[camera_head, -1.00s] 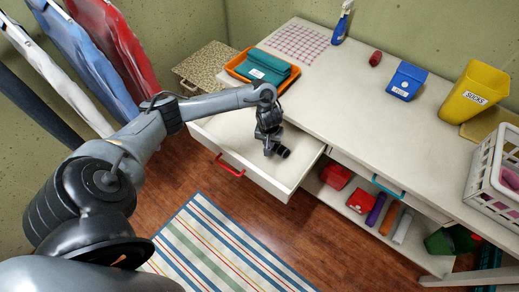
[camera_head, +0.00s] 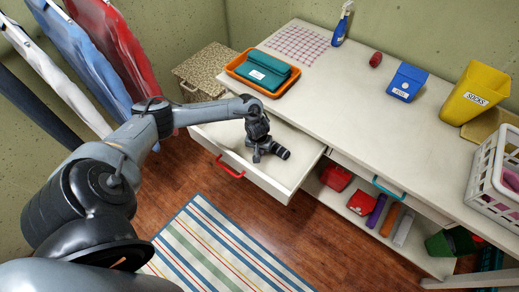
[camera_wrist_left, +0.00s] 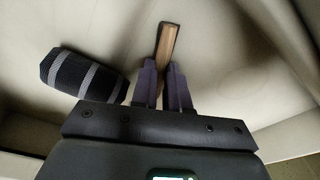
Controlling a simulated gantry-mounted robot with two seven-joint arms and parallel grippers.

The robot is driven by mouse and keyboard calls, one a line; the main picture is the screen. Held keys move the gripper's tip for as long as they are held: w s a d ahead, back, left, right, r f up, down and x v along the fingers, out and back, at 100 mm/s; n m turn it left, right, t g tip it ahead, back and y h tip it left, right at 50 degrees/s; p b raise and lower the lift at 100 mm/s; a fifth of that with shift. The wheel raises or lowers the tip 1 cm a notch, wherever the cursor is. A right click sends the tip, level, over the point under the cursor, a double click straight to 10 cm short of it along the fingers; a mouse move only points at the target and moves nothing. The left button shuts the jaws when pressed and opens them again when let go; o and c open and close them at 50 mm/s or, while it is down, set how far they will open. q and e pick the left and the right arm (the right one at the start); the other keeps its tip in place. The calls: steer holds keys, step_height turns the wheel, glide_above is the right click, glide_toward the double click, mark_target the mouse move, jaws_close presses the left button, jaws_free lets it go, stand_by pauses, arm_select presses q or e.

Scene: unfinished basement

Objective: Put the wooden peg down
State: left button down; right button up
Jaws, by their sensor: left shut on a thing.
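The wooden peg (camera_wrist_left: 168,42) is a light-brown stick. It shows in the left wrist view between the fingertips of my left gripper (camera_wrist_left: 164,75), which is shut on it. In the head view my left gripper (camera_head: 257,157) is low inside the open drawer (camera_head: 223,143), and the peg is hidden there. The peg lies close over the pale drawer floor; I cannot tell if it touches. A dark rolled item with grey stripes (camera_wrist_left: 84,74) is just left of the fingers in the wrist view. It also shows beside the gripper in the head view (camera_head: 281,152).
The drawer has a red handle (camera_head: 230,167). On the counter are an orange tray (camera_head: 238,75) with a teal pouch (camera_head: 265,69), a blue pouch (camera_head: 407,81) and a yellow bin (camera_head: 475,92). Below is a shelf of red, purple and orange items.

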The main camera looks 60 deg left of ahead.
arm_select(q)
steer(key=shift+f, duration=0.1)
steer(key=c, duration=1.1)
jaws_free()
steer(key=shift+s+d+r+p, duration=0.2)
steer(key=shift+r+p, duration=0.15)
steer(key=shift+r, duration=1.65)
steer(key=shift+s+d+r+p, duration=0.25)
steer(key=shift+r+p, duration=0.1)
steer(key=shift+r, duration=1.7)
steer(key=shift+s+d+r+p, duration=0.2)
steer(key=shift+r+p, duration=0.15)
steer(key=shift+r, duration=1.65)
